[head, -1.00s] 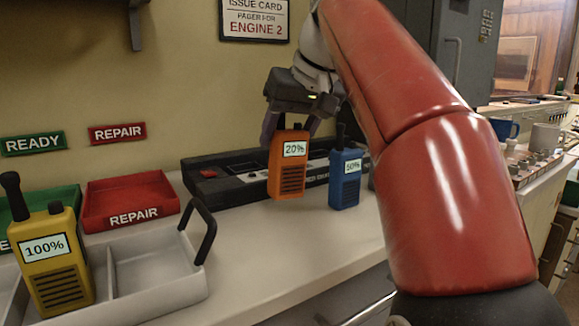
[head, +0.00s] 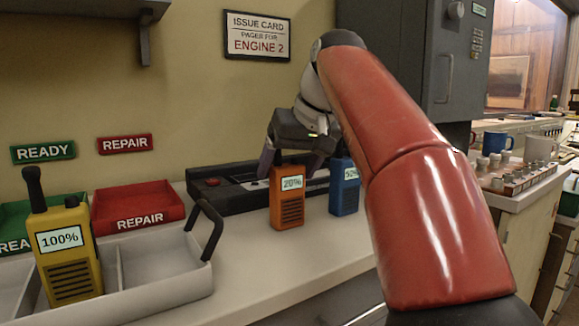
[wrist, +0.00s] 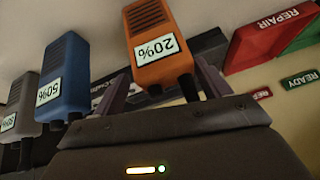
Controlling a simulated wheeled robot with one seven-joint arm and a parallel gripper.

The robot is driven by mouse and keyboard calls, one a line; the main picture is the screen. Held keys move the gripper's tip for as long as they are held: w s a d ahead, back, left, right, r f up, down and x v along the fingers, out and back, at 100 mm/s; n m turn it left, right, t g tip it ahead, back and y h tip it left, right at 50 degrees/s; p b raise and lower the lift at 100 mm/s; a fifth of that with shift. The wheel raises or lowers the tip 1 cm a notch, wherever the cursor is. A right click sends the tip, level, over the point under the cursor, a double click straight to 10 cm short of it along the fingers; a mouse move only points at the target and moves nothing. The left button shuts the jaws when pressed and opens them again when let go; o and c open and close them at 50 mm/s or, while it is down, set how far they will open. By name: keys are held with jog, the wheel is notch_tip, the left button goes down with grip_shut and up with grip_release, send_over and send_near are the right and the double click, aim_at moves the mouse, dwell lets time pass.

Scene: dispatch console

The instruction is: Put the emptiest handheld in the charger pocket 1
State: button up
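The orange handheld (head: 288,205), reading 20%, stands upright at the counter in front of a long black unit (head: 235,197). My gripper (head: 290,170) is just above it, its fingers on either side of the handheld's top and looking spread wider than the body. The wrist view also shows the orange handheld (wrist: 160,55) between the fingers. A blue handheld (head: 344,190) reading 50% is just right, partly behind my arm. A yellow handheld (head: 68,265) reads 100%. A grey handheld (wrist: 22,95) appears at the wrist view's left edge. No charger pocket number is readable.
A grey divided tray (head: 165,292) with a dark handle is at the front left, holding the yellow handheld. A red REPAIR tray (head: 140,197) and a green READY tray (head: 15,215) are behind it. Clear counter (head: 255,262) lies in front of the orange handheld.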

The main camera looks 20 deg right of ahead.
jog(key=shift+f+b, duration=0.3)
jog(key=shift+b, duration=0.3)
jog(key=p+v, duration=0.3)
jog(key=v, duration=0.5)
jog(key=shift+s+d+f, duration=0.2)
jog(key=shift+s+d, duration=0.1)
jog(key=shift+d, duration=0.1)
jog(key=shift+o, duration=0.2)
jog(key=shift+f, duration=0.1)
